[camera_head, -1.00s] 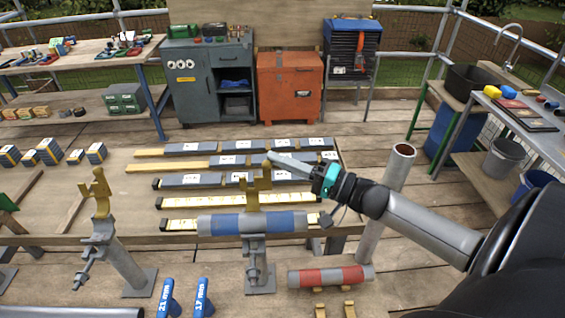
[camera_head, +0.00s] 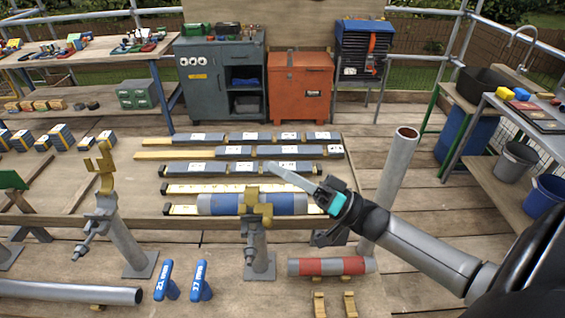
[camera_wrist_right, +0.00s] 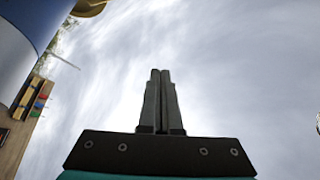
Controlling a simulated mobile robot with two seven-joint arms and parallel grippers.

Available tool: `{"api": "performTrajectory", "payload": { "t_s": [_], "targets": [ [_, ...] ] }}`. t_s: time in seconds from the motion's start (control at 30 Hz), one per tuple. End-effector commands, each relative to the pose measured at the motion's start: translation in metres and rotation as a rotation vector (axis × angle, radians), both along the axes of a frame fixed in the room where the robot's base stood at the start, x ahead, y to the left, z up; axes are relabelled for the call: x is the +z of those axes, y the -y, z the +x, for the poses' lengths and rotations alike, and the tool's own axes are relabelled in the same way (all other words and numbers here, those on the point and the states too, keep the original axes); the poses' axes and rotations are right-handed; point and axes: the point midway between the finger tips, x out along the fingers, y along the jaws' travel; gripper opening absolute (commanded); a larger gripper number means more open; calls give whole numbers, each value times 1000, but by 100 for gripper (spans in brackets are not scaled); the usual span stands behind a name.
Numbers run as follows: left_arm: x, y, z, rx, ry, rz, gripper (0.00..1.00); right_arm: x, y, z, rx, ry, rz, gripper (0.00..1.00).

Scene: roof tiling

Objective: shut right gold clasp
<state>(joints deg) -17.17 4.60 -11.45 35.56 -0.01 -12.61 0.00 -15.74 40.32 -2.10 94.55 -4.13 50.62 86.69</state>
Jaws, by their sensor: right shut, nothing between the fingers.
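The right gold clasp (camera_head: 257,207) is on the middle stand (camera_head: 260,252). It lies over the front of the grey and blue tube (camera_head: 285,204); whether it is latched I cannot tell. The left gold clasp (camera_head: 105,165) stands upright and open on the left stand (camera_head: 122,240), with no tube in it. My right gripper (camera_head: 270,167) is shut and empty, above the right clasp and apart from it. In the right wrist view its fingers (camera_wrist_right: 160,80) are together against the sky. A blue and white surface (camera_wrist_right: 18,45) and a gold piece (camera_wrist_right: 88,7) show at the upper left there.
A red and grey tube (camera_head: 330,266) lies low at the right, near an upright grey pipe (camera_head: 392,180). Two blue-handled pieces (camera_head: 166,281) stand in front. Several long bars (camera_head: 240,189) lie on the table behind. A grey pipe (camera_head: 70,291) lies at the front left.

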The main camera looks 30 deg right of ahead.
Motion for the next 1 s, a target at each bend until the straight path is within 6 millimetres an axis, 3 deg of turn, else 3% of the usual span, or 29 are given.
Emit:
{"api": "performTrajectory", "payload": {
  "t_s": [0.5, 1.0],
  "targets": [
    [-59, 0, 0, 0, 1, 0, 50, -47, -26, -42, 1, 421, -260, 0],
    [-114, 0, 0, 0, 0, 0, 50, -92, -37, -60, 1, 760, -468, 0]
  ]
}}
